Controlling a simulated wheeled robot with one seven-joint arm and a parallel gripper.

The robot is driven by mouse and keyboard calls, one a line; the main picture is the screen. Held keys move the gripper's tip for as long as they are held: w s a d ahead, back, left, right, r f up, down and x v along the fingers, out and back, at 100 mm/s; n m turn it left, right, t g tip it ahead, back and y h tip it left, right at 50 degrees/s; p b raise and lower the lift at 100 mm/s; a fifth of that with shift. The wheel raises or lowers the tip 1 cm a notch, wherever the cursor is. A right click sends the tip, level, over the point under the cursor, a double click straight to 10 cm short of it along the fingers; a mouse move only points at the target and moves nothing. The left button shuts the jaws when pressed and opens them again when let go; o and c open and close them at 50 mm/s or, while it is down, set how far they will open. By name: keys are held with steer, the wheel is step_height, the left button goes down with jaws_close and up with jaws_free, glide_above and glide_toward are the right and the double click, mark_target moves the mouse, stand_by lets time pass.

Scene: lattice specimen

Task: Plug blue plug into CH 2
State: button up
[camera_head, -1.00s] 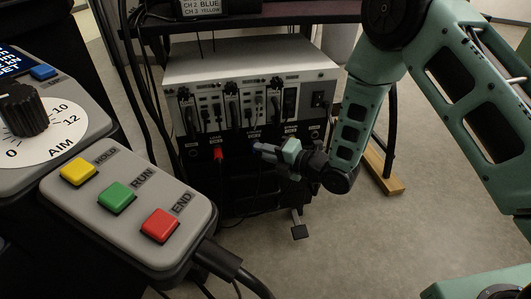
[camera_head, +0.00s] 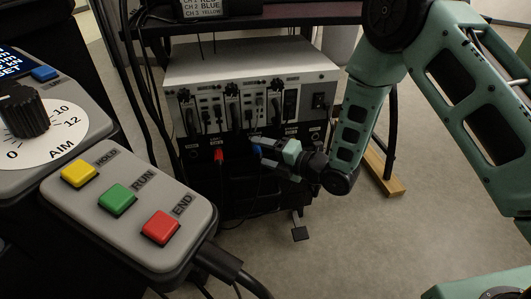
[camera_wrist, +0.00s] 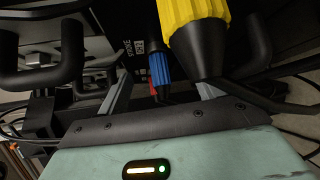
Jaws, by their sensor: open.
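The blue plug (camera_head: 256,150) is at the front panel of the grey-topped instrument, between the spread fingers of my gripper (camera_head: 259,151). In the wrist view the blue plug (camera_wrist: 158,68) stands beyond and between the fingers, its end toward the panel. My gripper (camera_wrist: 160,88) is open, with a visible gap between the left finger and the plug. The right finger is partly hidden behind a yellow plug (camera_wrist: 195,15).
A red plug (camera_head: 218,154) is in the panel left of my gripper. The instrument (camera_head: 240,62) stands on a dark rack with hanging cables. A button box (camera_head: 135,205) fills the near left. Open floor (camera_head: 350,240) lies to the right.

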steer(key=v, duration=0.5)
stand_by(0.7)
steer(key=shift+s, duration=0.1)
steer(key=p+v, duration=0.4)
steer(key=v, duration=1.3)
steer(key=shift+d, duration=0.2)
stand_by(1.6)
